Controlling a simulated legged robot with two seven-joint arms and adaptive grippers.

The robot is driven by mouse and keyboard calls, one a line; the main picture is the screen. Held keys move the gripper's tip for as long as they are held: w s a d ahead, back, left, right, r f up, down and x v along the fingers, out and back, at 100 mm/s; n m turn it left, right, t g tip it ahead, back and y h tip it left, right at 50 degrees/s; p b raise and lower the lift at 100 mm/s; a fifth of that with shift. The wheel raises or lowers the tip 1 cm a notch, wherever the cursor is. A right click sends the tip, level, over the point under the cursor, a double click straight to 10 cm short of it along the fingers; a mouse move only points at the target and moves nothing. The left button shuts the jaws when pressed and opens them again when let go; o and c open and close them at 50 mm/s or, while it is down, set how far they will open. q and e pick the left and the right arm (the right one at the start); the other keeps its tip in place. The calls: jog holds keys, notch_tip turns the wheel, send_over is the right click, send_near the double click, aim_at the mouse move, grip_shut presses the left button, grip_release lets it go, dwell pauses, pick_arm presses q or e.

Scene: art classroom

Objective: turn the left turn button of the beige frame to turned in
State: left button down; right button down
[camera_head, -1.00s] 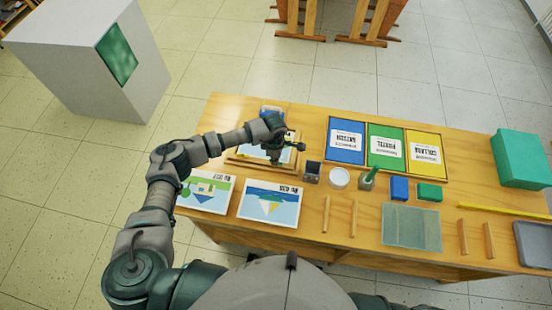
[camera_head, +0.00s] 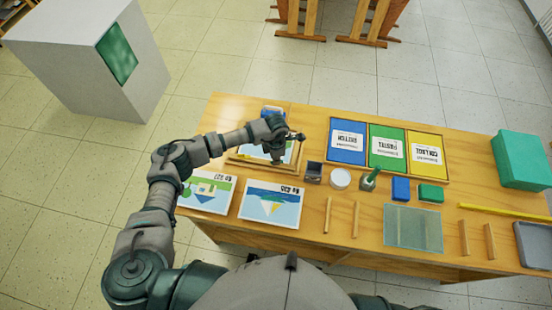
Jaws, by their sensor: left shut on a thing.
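The beige frame (camera_head: 240,157) lies flat at the left back of the wooden table, with a picture in it. My left gripper (camera_head: 277,158) points down over the frame, at its middle to right part. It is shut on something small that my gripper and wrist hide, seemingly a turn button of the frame. I cannot make out the turn buttons or how they are turned. My right gripper is not in view.
Two pictures (camera_head: 270,205) lie in front of the frame. A dark small box (camera_head: 313,173), a white round dish (camera_head: 340,179) and a green-handled tool (camera_head: 371,178) stand to the right. Blue, green and yellow folders (camera_head: 387,149) lie behind them. Wooden sticks lie at the front.

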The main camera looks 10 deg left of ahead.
pick_arm(q)
jog(key=shift+s+f+n, duration=0.15)
jog(key=shift+n, duration=2.15)
jog(key=shift+n+p, duration=0.3)
jog(key=shift+n, duration=0.6)
jog(key=n+p, duration=0.1)
jog(key=n, duration=0.3)
jog(key=shift+s+d, duration=0.15)
jog(key=shift+f+n, duration=0.1)
jog(key=shift+n, duration=1.1)
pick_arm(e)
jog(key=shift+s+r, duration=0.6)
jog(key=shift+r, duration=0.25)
pick_arm(q)
jog(key=shift+p, duration=0.3)
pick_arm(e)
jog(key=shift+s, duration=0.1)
pick_arm(q)
jog(key=c, duration=1.4)
grip_release()
jog(key=shift+o, duration=0.4)
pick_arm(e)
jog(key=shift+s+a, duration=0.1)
